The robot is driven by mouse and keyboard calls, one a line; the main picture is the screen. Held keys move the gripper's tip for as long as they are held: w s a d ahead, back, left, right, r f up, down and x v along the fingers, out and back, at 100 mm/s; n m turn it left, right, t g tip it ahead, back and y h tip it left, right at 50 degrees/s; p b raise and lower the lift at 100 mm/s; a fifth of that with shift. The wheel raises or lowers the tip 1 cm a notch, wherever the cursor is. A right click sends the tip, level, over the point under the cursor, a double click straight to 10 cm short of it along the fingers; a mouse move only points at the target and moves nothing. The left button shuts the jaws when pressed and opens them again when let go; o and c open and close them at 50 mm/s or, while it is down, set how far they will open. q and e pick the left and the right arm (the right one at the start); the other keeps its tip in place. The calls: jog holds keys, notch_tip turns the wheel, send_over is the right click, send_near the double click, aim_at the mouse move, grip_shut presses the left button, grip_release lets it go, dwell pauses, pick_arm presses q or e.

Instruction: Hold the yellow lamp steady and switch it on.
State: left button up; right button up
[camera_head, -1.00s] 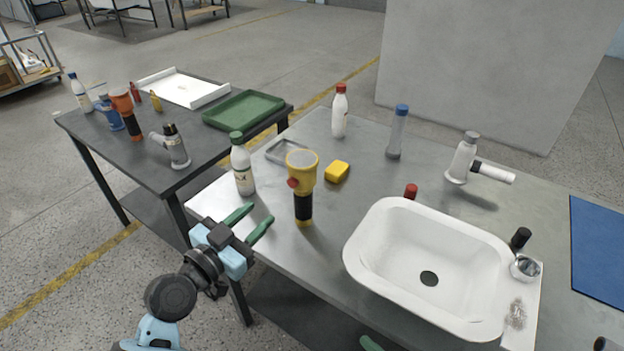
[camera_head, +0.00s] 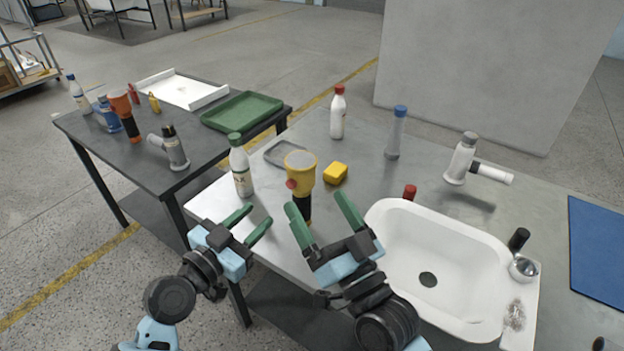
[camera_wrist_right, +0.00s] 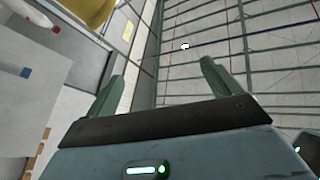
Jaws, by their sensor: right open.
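The yellow lamp (camera_head: 300,171) stands upright on the grey table, head up, with a black grip and a red button (camera_head: 291,184) on the left side of its head. My right gripper (camera_head: 320,216) is open, in front of the lamp, and its fingers hide part of the grip and the foot. I cannot tell whether it touches the lamp. In the right wrist view a yellow part of the lamp (camera_wrist_right: 92,10) shows at the top, beyond the open fingers. My left gripper (camera_head: 254,222) is open and empty, left of the lamp near the table's edge.
A green-capped bottle (camera_head: 240,166) stands left of the lamp. A yellow block (camera_head: 335,173) and a grey frame (camera_head: 283,150) lie behind it. A white basin (camera_head: 384,217) is to the right. A second table (camera_head: 88,133) holds an orange lamp (camera_head: 122,104) and trays.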

aim_at(295, 154)
jog(key=w+r+t+h, duration=0.1)
jog(key=w+r+t, duration=0.35)
jog(key=r, duration=0.65)
jog(key=w+f+n+g+h, duration=0.1)
jog(key=w+f+g, duration=0.1)
jog(key=f, duration=0.3)
jog(key=w+a+f+n+g+h, duration=0.1)
jog(key=w+f+g, duration=0.2)
jog(key=f, duration=0.2)
jog(key=w+f+g+h, duration=0.1)
jog(key=w+f+g, duration=0.1)
jog(key=f, duration=0.3)
jog(key=shift+w+a+f+n+g, duration=0.15)
jog(key=shift+w+f+n+g, duration=0.2)
jog(key=shift+w, duration=0.3)
jog(key=shift+x, duration=3.9)
jog(key=shift+r, duration=0.15)
jog(key=c, duration=1.1)
pick_arm(q)
grip_shut()
pick_arm(e)
jog(key=shift+c, duration=0.3)
